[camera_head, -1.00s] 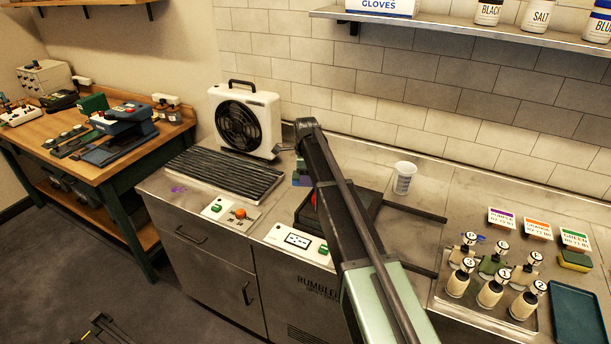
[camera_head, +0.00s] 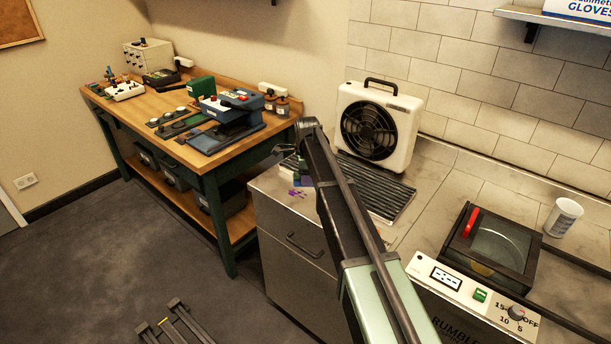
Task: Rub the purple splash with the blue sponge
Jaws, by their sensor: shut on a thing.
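The purple splash (camera_head: 297,193) is a small patch on the near left corner of the steel counter (camera_head: 275,188), left of the ribbed black rack. My gripper (camera_head: 304,170) is partly hidden behind my own arm. It is shut on a small bluish block, which looks like the blue sponge (camera_head: 300,181). The sponge appears just behind and above the splash in the picture. I cannot tell whether it touches the counter.
A white fan (camera_head: 378,125) stands behind the ribbed rack (camera_head: 385,197). A dark lidded machine (camera_head: 490,243) with a red handle and a white cup (camera_head: 563,217) are to the right. A wooden bench (camera_head: 165,130) with tools stands left, past a floor gap.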

